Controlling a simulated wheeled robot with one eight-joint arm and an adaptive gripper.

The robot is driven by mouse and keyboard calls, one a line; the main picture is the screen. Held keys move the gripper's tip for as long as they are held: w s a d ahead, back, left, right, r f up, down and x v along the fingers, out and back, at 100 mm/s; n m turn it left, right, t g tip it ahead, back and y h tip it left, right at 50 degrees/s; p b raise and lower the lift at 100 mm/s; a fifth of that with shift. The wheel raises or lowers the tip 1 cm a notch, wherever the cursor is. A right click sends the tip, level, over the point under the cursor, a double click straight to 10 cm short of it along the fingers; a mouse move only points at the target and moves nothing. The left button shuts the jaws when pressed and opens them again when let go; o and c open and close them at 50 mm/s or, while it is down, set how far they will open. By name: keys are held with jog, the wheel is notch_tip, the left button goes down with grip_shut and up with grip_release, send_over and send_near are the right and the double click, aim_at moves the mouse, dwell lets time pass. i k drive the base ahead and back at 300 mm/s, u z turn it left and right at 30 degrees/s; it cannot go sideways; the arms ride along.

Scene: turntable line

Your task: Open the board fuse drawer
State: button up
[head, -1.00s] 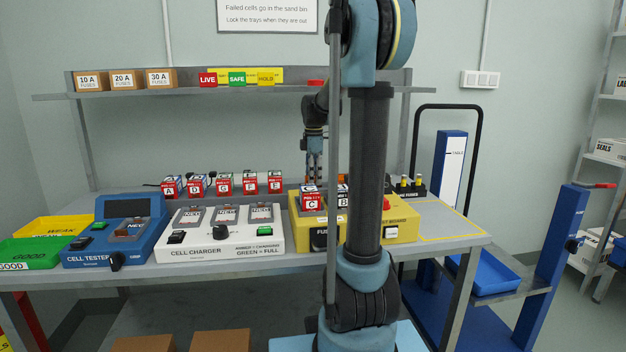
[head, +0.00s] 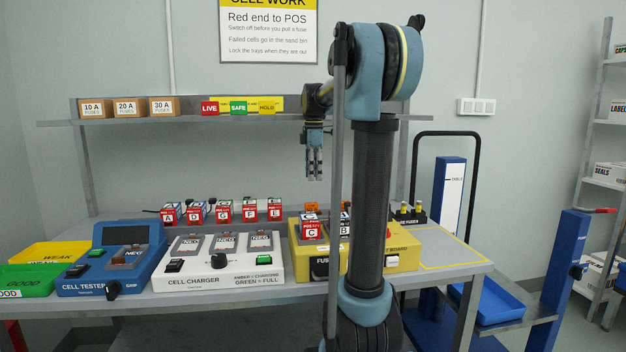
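The yellow test board (head: 405,260) sits on the bench, partly hidden behind my arm. A dark panel marked "FU..." (head: 320,268) is low on its front, with the rest of the word hidden by my arm; I cannot tell how far it stands out. Red-and-white cells C (head: 312,230) and B (head: 344,229) stand on the board. My gripper (head: 314,178) points down in the air above and behind cell C, touching nothing. Nothing shows between its fingers, and they are too small to judge the gap.
The cell charger (head: 220,270) and blue cell tester (head: 125,262) stand left of the board. Several lettered cells (head: 222,210) line the back. A shelf (head: 200,119) crosses behind my gripper. A bare, yellow-outlined bench area (head: 450,245) is clear at the right.

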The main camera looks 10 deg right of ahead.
aim_at(319, 265)
jog(key=k, duration=1)
